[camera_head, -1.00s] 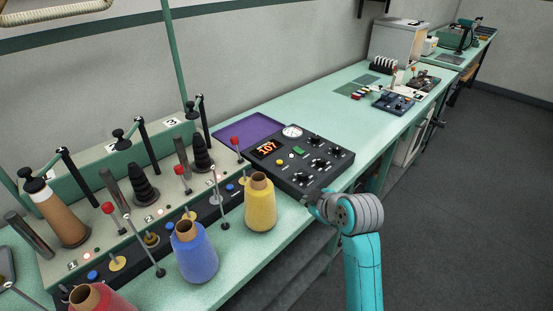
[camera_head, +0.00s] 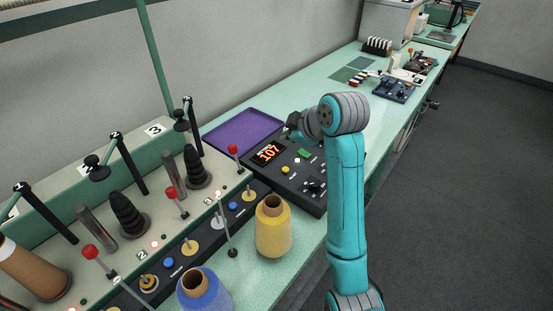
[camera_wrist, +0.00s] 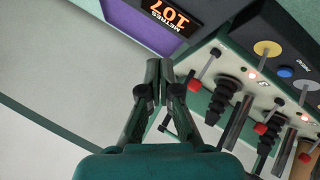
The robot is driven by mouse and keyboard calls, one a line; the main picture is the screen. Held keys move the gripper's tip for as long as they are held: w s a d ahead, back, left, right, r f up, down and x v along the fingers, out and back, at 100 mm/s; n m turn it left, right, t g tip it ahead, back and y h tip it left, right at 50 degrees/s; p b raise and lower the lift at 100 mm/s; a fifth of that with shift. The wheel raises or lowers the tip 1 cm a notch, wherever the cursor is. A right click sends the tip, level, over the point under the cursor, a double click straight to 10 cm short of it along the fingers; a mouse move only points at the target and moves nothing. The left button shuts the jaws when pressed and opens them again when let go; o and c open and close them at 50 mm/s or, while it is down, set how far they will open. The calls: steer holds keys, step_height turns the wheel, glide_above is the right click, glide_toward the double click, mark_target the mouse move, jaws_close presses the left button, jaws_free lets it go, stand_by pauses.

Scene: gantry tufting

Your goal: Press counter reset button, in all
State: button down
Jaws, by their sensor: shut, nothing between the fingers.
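The dark control console (camera_head: 300,188) stands on the bench and carries a lit counter display (camera_head: 268,153) reading 107 in orange. The display also shows upside down at the top of the wrist view (camera_wrist: 172,12), marked METRES. A yellow button (camera_head: 285,169), a white button (camera_head: 297,160) and a green button (camera_head: 304,153) sit beside it. I cannot read which one is the counter reset. My gripper (camera_head: 293,120) is above the console's far end, apart from the buttons, and hides the dial there. In the wrist view my gripper (camera_wrist: 160,70) is shut and empty.
A purple tray (camera_head: 242,132) lies left of the console. The yarn stand with red-knobbed levers (camera_head: 232,149) and black cones (camera_head: 196,168) is at left. A yellow spool (camera_head: 273,228) and a blue spool (camera_head: 203,290) stand in front. The bench beyond is partly clear.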

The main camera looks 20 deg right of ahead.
mark_target(286, 170)
steer(key=shift+w+a, duration=0.1)
stand_by(0.3)
steer(key=shift+f, duration=4.4)
steer(key=shift+f, duration=0.15)
steer(key=shift+f, duration=0.25)
steer(key=shift+f, duration=0.45)
steer(key=shift+r, duration=0.9)
